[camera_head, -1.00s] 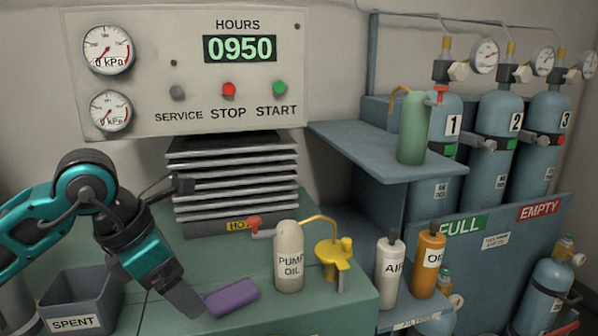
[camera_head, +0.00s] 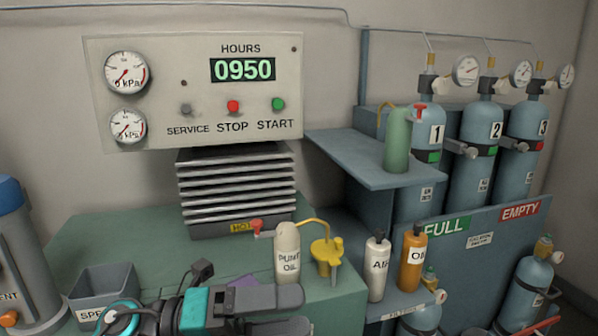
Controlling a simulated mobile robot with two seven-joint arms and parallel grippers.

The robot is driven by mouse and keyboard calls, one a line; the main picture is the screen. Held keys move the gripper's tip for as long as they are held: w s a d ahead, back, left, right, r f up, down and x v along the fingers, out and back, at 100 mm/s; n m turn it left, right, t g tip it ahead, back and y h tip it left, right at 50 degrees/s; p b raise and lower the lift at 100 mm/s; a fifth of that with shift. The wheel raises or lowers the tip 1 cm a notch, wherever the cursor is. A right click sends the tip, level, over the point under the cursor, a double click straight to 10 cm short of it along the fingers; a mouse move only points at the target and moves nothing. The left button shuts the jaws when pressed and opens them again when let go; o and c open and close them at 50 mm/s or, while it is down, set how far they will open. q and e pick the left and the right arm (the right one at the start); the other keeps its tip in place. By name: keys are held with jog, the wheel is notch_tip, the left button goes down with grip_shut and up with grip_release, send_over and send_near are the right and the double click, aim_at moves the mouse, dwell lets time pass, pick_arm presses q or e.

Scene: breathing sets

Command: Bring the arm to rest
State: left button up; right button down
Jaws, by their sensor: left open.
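My left arm reaches in low from the left in the head view. Its gripper (camera_head: 302,312) lies low over the front of the green bench (camera_head: 120,232), pointing right. The two dark fingers are apart with nothing visible between them. My right gripper is not in view.
The pump oil bottle (camera_head: 288,254) and yellow stand (camera_head: 327,258) are close behind the fingers. The spent bin (camera_head: 104,285) is left. The AIR bottle (camera_head: 377,268) and orange bottle (camera_head: 412,262) stand right. A blue-grey cylinder (camera_head: 25,255) is far left.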

pick_arm(q)
jog(key=w+a+f+n+t+y+p, duration=0.1)
jog(key=w+a+f+n+t+y, duration=0.25)
jog(key=n+t, duration=0.65)
jog(key=w+a+f+n+t+y+p, duration=0.25)
jog(key=a+n+t+y, duration=0.35)
jog(key=n, duration=0.8)
jog(key=s+a+f+n+g+y+p, duration=0.1)
jog(key=s+a+f+n+g+y, duration=0.2)
jog(key=s+f+n, duration=0.3)
jog(key=s+a+f+n+g+y, duration=0.3)
jog(key=s+f+n+y, duration=0.2)
jog(key=f, duration=1)
jog(key=shift+s+a+n+p, duration=0.15)
jog(key=shift+s+n+p, duration=0.2)
jog(key=shift+s+n, duration=0.75)
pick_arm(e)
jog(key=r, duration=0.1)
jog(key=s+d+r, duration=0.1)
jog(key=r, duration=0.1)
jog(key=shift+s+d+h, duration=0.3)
pick_arm(q)
jog(key=shift+s, duration=0.15)
